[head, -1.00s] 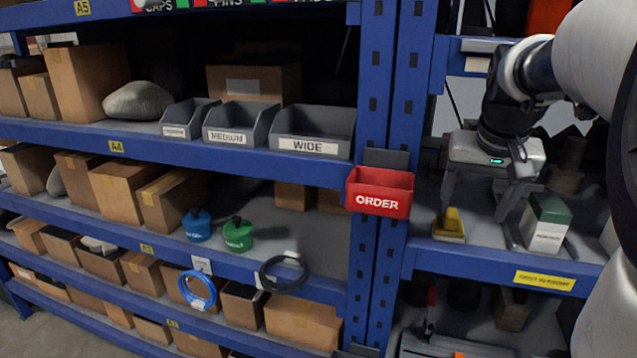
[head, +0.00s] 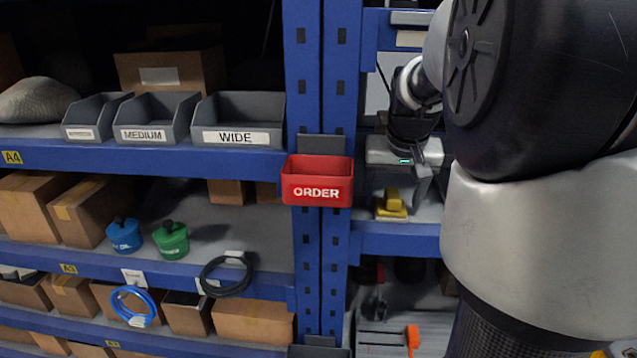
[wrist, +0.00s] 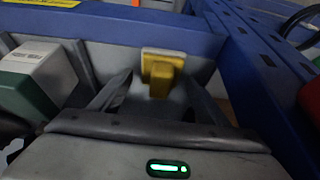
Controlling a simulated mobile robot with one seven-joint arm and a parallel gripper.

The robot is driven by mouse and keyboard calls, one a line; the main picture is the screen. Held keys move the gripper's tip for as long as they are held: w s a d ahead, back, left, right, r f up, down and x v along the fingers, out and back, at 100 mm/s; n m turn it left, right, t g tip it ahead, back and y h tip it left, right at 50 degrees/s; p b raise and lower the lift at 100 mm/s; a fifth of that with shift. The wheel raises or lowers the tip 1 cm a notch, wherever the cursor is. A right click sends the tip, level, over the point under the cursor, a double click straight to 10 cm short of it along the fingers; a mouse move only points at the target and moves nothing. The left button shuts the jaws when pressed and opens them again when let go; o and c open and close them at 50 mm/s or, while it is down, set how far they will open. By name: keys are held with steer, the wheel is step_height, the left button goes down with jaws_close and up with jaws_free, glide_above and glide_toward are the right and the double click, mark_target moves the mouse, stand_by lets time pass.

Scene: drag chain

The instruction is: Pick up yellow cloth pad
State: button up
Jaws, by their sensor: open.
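The yellow cloth pad (head: 391,207) is a small yellow block with a raised grip on a paler base. It sits on the right-hand blue shelf, near its front edge. In the wrist view the pad (wrist: 162,74) shows between and beyond the fingertips. My gripper (head: 400,184) is above and around the pad's near area, pointing down, with its fingers spread. In the wrist view the gripper (wrist: 158,88) has one finger on each side of the pad and nothing held. I cannot tell whether a finger touches the pad.
A blue rack upright and a red ORDER bin (head: 317,181) are left of the gripper in the head view. Grey bins (head: 236,120) stand on the left shelf. My arm hides the right side.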

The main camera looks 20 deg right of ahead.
steer(key=c, duration=1.1)
steer(key=shift+c, duration=0.2)
steer(key=shift+r, duration=0.2)
